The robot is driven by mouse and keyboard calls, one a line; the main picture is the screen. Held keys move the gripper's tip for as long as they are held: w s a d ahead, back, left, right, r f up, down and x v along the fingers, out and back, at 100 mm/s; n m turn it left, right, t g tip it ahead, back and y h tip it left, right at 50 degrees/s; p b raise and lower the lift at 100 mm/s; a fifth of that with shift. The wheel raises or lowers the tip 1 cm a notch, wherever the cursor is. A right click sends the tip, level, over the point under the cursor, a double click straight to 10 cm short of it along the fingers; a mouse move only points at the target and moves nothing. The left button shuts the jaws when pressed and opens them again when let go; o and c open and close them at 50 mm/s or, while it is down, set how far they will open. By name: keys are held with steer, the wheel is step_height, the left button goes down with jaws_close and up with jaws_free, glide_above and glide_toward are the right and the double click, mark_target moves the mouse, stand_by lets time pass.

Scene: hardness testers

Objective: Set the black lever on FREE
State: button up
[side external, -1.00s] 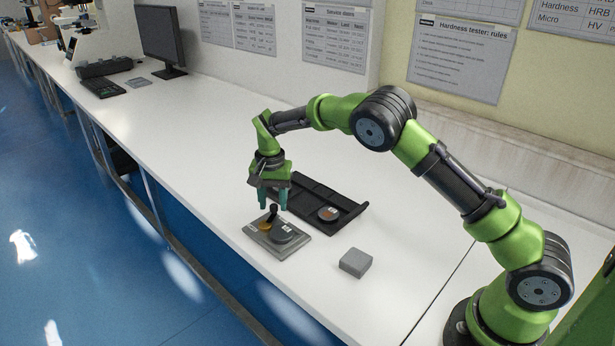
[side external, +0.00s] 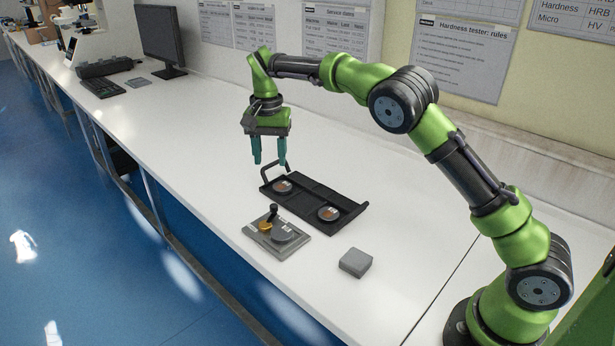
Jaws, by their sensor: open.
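The black lever (side external: 273,211) stands up from a grey plate (side external: 291,250) on the white table. Next to the lever on the plate are a brass-coloured round part (side external: 265,226) and a dark grey disc (side external: 283,233) with a small label. The word FREE is too small to read here, so I cannot tell the lever's setting. My gripper (side external: 270,164) is open and empty, with teal fingers pointing down. It hangs above the table, up and behind the lever, near the left end of the black tray, and touches nothing that I can see.
A black tray (side external: 312,204) with a handle holds two round pieces, one left (side external: 283,187) and one right (side external: 328,213). A grey block (side external: 355,262) lies right of the plate. A monitor (side external: 160,38) and keyboard (side external: 103,87) stand far left. The table left of the tray is clear.

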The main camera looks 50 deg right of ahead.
step_height(320, 180, up, 4)
steer(key=shift+f, duration=0.2)
